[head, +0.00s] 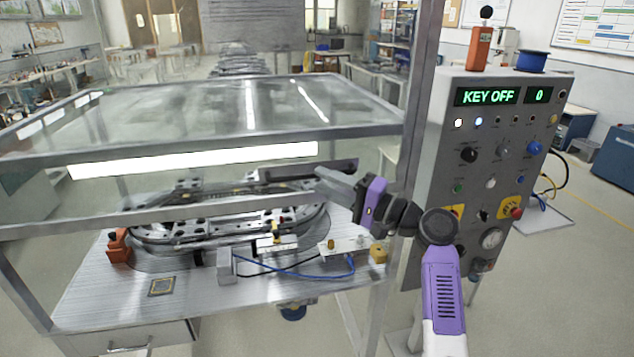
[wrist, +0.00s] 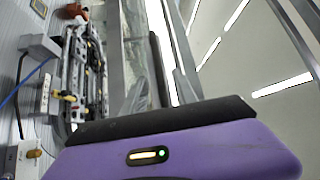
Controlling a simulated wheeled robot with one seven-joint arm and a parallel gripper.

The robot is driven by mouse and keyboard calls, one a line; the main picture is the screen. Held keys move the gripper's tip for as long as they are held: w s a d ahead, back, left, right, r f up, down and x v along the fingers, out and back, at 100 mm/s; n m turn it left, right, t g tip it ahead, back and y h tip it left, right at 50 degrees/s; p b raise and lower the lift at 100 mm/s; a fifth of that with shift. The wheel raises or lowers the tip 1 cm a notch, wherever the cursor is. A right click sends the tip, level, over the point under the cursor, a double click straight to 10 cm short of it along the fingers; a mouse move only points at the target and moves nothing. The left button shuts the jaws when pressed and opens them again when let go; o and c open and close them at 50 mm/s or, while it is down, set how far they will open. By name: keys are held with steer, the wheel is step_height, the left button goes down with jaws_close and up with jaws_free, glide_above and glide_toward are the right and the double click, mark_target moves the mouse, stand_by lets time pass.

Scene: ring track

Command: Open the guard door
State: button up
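The guard door (head: 180,218) is a clear panel with a grey metal frame on the front of the enclosure in the head view. Its lower rail runs across in front of the ring track, above the table top. A long dark bar, apparently the door handle (head: 280,173), lies just above that rail; it also shows in the wrist view (wrist: 157,62). My gripper (head: 322,180) reaches in from the right at the bar's right part. In the wrist view its two grey fingers (wrist: 162,82) stand apart on either side of the bar, with a light gap on the right.
The oval ring track (head: 160,236) sits on the metal table inside the enclosure. A control box (head: 500,150) reading KEY OFF and 0 stands at right, close to my arm. A metal post (head: 418,110) rises between enclosure and box. An orange block (head: 118,246) is at the track's left.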

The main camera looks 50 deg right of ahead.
steer(key=b+v, duration=0.1)
steer(key=v, duration=0.3)
steer(key=shift+s+f, duration=0.1)
steer(key=shift+s, duration=0.3)
steer(key=s+a+f+g+h, duration=0.25)
steer(key=a+f, duration=0.25)
steer(key=f, duration=0.5)
steer(key=s+a+f+g+h, duration=0.1)
steer(key=s+a+f+h, duration=0.3)
steer(key=f, duration=0.7)
steer(key=s+a+f+n+g, duration=0.2)
steer(key=s+a+f+n, duration=0.2)
steer(key=s+a+f, duration=0.35)
steer(key=s+a+r+n+y, duration=0.1)
steer(key=s+a+r+n, duration=0.2)
steer(key=s, duration=0.3)
steer(key=s+a+r+n+b, duration=0.1)
steer(key=s+a+r+n, duration=0.2)
steer(key=s+a, duration=0.2)
steer(key=s+a+r+n+t+y, duration=0.1)
steer(key=s+a+r+n, duration=0.2)
steer(key=s, duration=0.5)
steer(key=shift+s+a+r+n+y, duration=0.15)
steer(key=shift+a+r+n+y, duration=0.2)
steer(key=shift+a+n, duration=0.35)
